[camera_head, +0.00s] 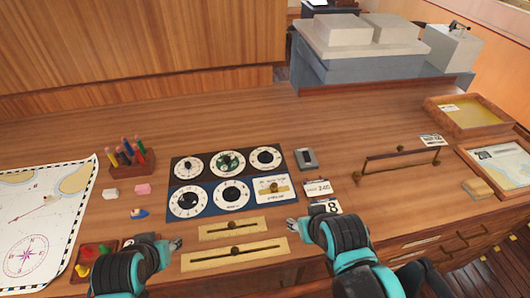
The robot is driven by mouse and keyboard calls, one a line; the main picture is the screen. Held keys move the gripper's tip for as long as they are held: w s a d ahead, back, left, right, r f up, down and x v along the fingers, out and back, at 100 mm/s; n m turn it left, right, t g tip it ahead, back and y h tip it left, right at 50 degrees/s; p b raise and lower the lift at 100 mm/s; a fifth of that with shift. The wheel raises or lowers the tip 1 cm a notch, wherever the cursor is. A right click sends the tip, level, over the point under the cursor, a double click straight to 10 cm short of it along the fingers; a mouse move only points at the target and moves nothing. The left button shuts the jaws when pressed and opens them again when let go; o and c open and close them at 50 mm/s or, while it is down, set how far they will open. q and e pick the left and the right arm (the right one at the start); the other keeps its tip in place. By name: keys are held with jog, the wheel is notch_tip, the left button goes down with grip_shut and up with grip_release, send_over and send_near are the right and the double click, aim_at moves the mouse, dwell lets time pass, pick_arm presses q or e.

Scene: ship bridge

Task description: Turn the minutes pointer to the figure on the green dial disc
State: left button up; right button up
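A dark panel (210,181) with two rows of round dials lies on the desk. The top middle dial (228,163) has a green disc at its centre. White dials with dark knobs or pointers stand beside it and below it, including the lower middle dial (231,194). The labels and figures are too small to read, so I cannot tell which pointer is the minutes one. My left gripper (177,244) is at the front, below the panel's left part. My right gripper (292,223) is right of the wooden sliders. Both seem empty; their finger openings are too small to judge.
Wooden sliders (234,254) lie in front of the panel. A pencil holder (131,161), erasers and a chart (40,225) are on the left. Number cards (318,188) and a raised rail (401,158) are on the right. The desk behind the panel is clear.

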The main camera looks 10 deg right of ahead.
pick_arm(q)
jog(key=shift+r, duration=0.1)
jog(key=w+d+r+g+p, duration=0.1)
jog(key=w+d+r+p, duration=0.1)
jog(key=w+d+r, duration=0.35)
jog(key=w+d+r+n+g+p, duration=0.1)
jog(key=w+d+r+p, duration=0.15)
jog(key=w, duration=0.55)
jog(key=w+d+r+g+p, duration=0.1)
jog(key=w+d+r, duration=0.35)
jog(key=w, duration=0.25)
jog(key=n+g+p, duration=0.2)
jog(key=g+p, duration=0.2)
jog(key=p, duration=0.1)
send_over(266, 153)
notch_tip(266, 153, down, 9)
jog(key=shift+w+a+f, duration=0.1)
jog(key=shift+w+a, duration=0.05)
jog(key=shift+f, duration=0.25)
notch_tip(266, 153, down, 8)
jog(key=shift+r+b, duration=0.25)
jog(key=shift+b, duration=0.55)
